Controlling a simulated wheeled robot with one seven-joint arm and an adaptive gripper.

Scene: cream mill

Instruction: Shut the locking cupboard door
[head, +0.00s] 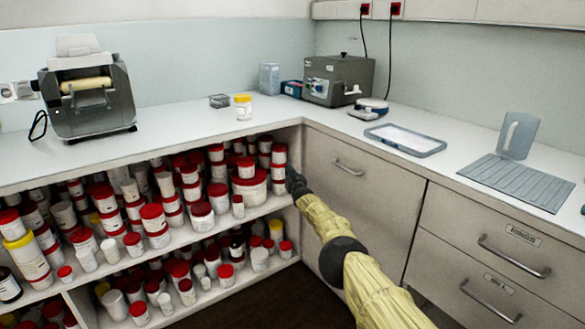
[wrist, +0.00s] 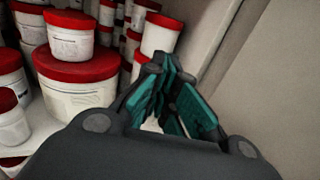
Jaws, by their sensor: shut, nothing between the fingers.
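A tall cream front (head: 362,190) with a bar handle (head: 348,167) stands in the corner, right of the open shelves. It looks flush with its neighbours; I cannot tell whether it is the locking cupboard door. No door standing open is visible. My gripper (head: 292,180) is at the shelf opening's right end, beside the left edge of that front. In the wrist view my gripper (wrist: 172,85) is shut and empty, its teal pads close together. It points at the red-lidded tubs, with a pale upright panel (wrist: 265,85) to its right. Whether it touches anything is unclear.
Open shelves (head: 150,240) hold many red-lidded tubs (head: 250,187), close to my gripper. Drawers (head: 500,225) with bar handles line the right. The worktop above carries a roller machine (head: 88,92), a grey box device (head: 338,78) and a tray (head: 405,139). Dark floor shows below.

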